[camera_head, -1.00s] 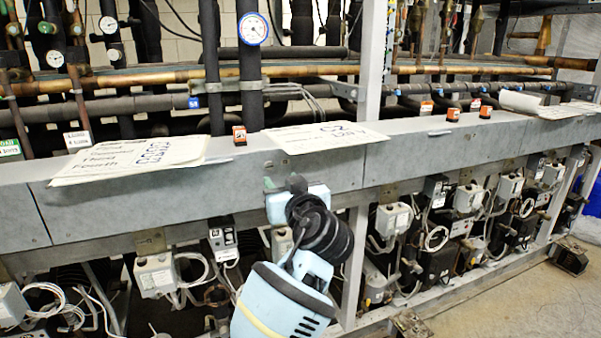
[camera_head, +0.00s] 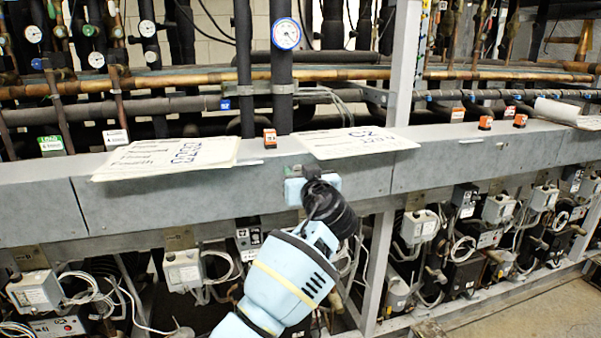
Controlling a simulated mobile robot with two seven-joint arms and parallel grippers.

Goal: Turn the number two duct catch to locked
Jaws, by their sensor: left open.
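My left gripper (camera_head: 312,179) is in front of the grey duct's front face (camera_head: 160,205), below the paper sheet marked C2 (camera_head: 358,142). Its light blue body and black wrist cover the duct behind it. The jaws are open. I cannot make out the number two duct catch; it may be hidden behind the gripper. I cannot tell whether the fingertips touch anything. My right gripper is not in view.
Pipes and a blue-rimmed gauge (camera_head: 286,34) stand behind. Below hang grey boxes (camera_head: 184,270), loose cables and a white upright post (camera_head: 379,265). Open floor (camera_head: 510,312) shows at lower right.

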